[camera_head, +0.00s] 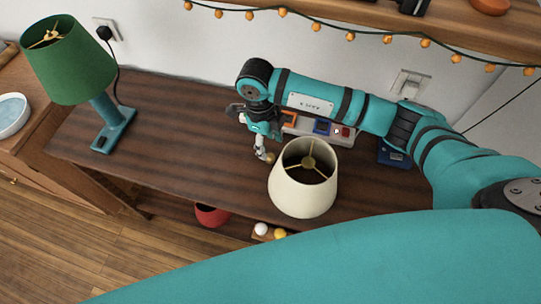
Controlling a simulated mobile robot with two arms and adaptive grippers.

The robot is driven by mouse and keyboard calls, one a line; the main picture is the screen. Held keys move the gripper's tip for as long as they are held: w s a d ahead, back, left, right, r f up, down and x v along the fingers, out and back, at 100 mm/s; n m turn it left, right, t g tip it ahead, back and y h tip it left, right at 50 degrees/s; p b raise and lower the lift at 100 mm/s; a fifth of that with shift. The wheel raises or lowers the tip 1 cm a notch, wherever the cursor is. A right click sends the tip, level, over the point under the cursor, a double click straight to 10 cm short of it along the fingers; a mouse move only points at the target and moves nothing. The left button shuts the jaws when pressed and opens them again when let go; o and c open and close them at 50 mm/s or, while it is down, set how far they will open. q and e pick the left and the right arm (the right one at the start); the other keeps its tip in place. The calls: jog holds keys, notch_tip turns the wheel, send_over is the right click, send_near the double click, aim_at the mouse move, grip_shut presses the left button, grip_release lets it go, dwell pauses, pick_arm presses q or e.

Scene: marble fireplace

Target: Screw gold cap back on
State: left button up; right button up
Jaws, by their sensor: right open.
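My right gripper (263,147) points down over the dark wooden table, just left of a cream lampshade (289,193). It is open. A small gold-brown round thing (270,157) shows by its fingertips, against the shade's left edge. It may be the gold cap, but it is too small to be sure. The cream shade stands upright, and gold spokes meet at a hub (310,162) inside its open top. A green lamp (68,69) on a blue stand has a gold frame in its top, at the table's left end. My left gripper is out of view.
Behind my right gripper, a power strip (345,133) with coloured plugs lies along the wall. The dark table (185,135) is clear between the lamps. A red bowl (211,215) and small balls sit on a lower shelf. A string of orange lights (283,12) hangs above.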

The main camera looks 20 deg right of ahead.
aim_at(270, 156)
jog(key=shift+f, duration=0.1)
jog(key=f, duration=0.1)
jog(key=f+p, duration=0.1)
jog(key=f, duration=0.1)
jog(key=f+p, duration=0.1)
jog(key=shift+s+d+f, duration=0.15)
jog(key=shift+s+f, duration=0.1)
jog(key=shift+f, duration=0.25)
jog(key=c, duration=1)
jog(key=shift+r, duration=0.15)
